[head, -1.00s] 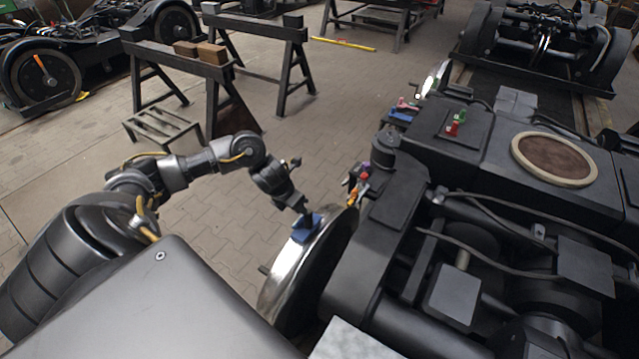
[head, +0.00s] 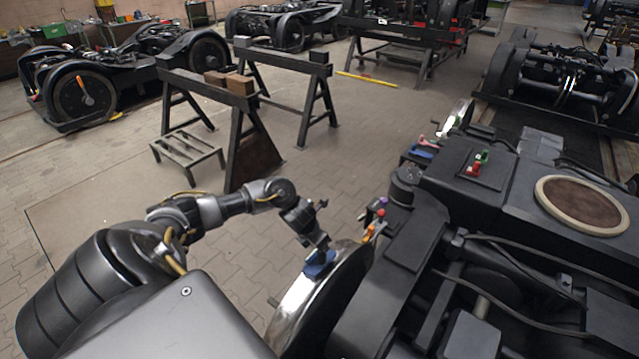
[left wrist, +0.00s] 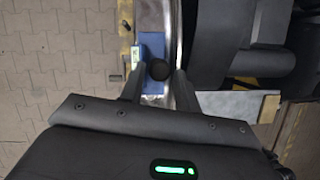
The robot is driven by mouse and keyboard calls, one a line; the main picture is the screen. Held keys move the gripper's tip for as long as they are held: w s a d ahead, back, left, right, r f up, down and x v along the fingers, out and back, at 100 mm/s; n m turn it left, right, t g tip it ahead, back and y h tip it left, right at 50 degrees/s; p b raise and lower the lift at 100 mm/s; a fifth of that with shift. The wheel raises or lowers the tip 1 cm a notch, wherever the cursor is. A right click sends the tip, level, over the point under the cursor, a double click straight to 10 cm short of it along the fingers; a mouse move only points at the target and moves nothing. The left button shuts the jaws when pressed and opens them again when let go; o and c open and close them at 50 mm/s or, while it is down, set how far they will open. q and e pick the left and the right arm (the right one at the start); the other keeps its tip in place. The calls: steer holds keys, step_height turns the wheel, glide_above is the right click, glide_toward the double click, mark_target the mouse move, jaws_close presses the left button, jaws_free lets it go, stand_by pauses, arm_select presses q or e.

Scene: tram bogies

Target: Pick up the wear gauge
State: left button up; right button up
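The wear gauge, which I take to be the blue block (head: 319,264) with a round black knob, sits on the rim of the shiny wheel (head: 312,292). In the left wrist view the blue gauge (left wrist: 153,47) lies on the rim, its black knob (left wrist: 158,70) facing the camera. My left gripper (head: 321,247) is right over the gauge. In the left wrist view its fingers (left wrist: 159,78) stand apart on either side of the knob, with slight gaps showing. Whether they touch the block lower down I cannot tell. My right gripper is not in view.
The dark bogie frame (head: 405,240) is close to the right of the wheel. Small coloured parts (head: 374,220) lie on it behind the gauge. Trestles (head: 235,115) and a low step (head: 187,153) stand farther back left. Paved floor (head: 120,180) is open between.

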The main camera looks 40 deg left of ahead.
arm_select(q)
glide_above(317, 262)
steer(key=w+d, duration=0.1)
steer(key=w, duration=0.1)
steer(key=f, duration=0.4)
steer(key=shift+s+d+f+p, duration=0.2)
steer(key=shift+f+p, duration=0.1)
steer(key=shift+f, duration=0.1)
steer(key=shift+c, duration=0.4)
jaws_close()
